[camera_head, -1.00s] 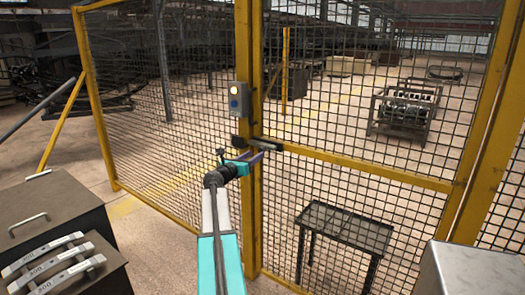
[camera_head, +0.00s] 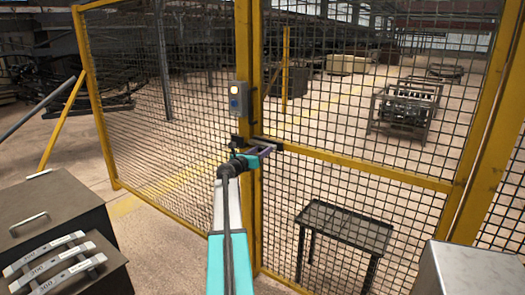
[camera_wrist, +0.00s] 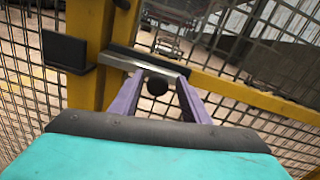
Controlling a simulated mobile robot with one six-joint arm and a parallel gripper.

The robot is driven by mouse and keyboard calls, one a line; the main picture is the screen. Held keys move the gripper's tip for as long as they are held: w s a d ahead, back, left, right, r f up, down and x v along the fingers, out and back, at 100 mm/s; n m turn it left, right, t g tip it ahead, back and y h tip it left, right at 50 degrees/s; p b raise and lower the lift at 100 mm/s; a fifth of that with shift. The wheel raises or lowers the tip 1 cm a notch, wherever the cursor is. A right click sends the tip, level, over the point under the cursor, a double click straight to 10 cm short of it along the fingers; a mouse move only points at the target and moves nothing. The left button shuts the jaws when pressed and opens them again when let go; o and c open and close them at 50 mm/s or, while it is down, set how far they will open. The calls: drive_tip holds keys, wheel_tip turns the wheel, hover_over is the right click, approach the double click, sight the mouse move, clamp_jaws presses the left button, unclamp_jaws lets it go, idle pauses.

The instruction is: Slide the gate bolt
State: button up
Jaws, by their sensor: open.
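The gate bolt (camera_wrist: 126,61) is a pale metal bar in a dark housing on the yellow gate frame. Its round black knob (camera_wrist: 157,85) shows in the wrist view between my gripper's two purple fingers. My gripper (camera_wrist: 159,84) is open, with one finger on each side of the knob; I cannot tell whether either touches it. In the head view my gripper (camera_head: 265,148) is at the latch, and its body and fingers hide most of the bolt. A dark block (camera_wrist: 68,52), apart from the bolt's housing, is on the post at left in the wrist view.
A grey box with a lit button (camera_head: 239,98) is on the post above the latch. The mesh gate (camera_head: 345,168) fills the right side. A dark table (camera_head: 345,226) stands behind it. A dark cabinet with labelled bars (camera_head: 60,215) is at lower left, a metal box (camera_head: 475,270) at lower right.

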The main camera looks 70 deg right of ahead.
drive_tip(key=shift+c, duration=0.5)
clamp_jaws()
drive_tip(key=w, duration=0.2)
drive_tip(key=w+d, duration=0.1)
drive_tip(key=w, duration=0.1)
drive_tip(key=shift+w, duration=0.15)
drive_tip(key=shift+o, duration=0.5)
unclamp_jaws()
